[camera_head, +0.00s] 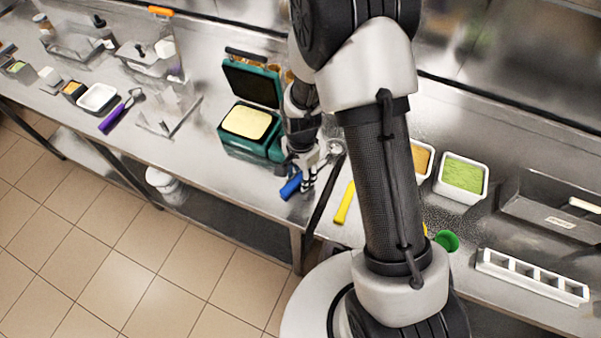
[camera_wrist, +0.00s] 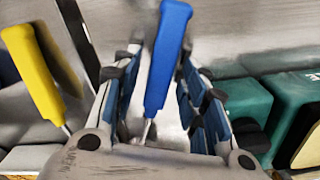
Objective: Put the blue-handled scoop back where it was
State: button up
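The blue-handled scoop's handle (camera_head: 291,186) lies at the front edge of the steel counter, left of a dark gap between counters. In the wrist view the blue handle (camera_wrist: 168,55) runs lengthwise between the two fingers of my gripper (camera_wrist: 163,80), with space visible on both sides. My gripper (camera_head: 310,178) is open and low over the counter, right beside the handle in the head view. Part of the scoop's metal neck shows near my palm; its head cannot be made out.
A yellow handle (camera_head: 343,203) lies just right of the gap; it also shows in the wrist view (camera_wrist: 33,72). White tubs, one with green contents (camera_head: 462,175), a green cup (camera_head: 446,241) and a white divided tray (camera_head: 530,277) are right.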

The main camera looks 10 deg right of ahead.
jog(key=shift+r, duration=0.1)
jog(key=s+d+r+n+t+p, duration=0.1)
jog(key=s+r+n, duration=0.15)
jog(key=r, duration=1.05)
jog(key=s+d+r+n+t+p, duration=0.1)
jog(key=s+r+n+p, duration=0.15)
jog(key=r, duration=1.05)
jog(key=s+d+r+n+t, duration=0.1)
jog(key=s+r+n, duration=0.2)
jog(key=s, duration=0.4)
jog(key=s+d+r+n+t, duration=0.1)
jog(key=s+r+n, duration=0.2)
jog(key=s+r, duration=0.2)
jog(key=shift+s+r+n+t+b, duration=0.15)
jog(key=shift+s+n+t+b, duration=0.2)
jog(key=shift+s, duration=0.75)
jog(key=shift+d, duration=0.1)
notch_tip(320, 180, down, 8)
jog(key=b, duration=0.8)
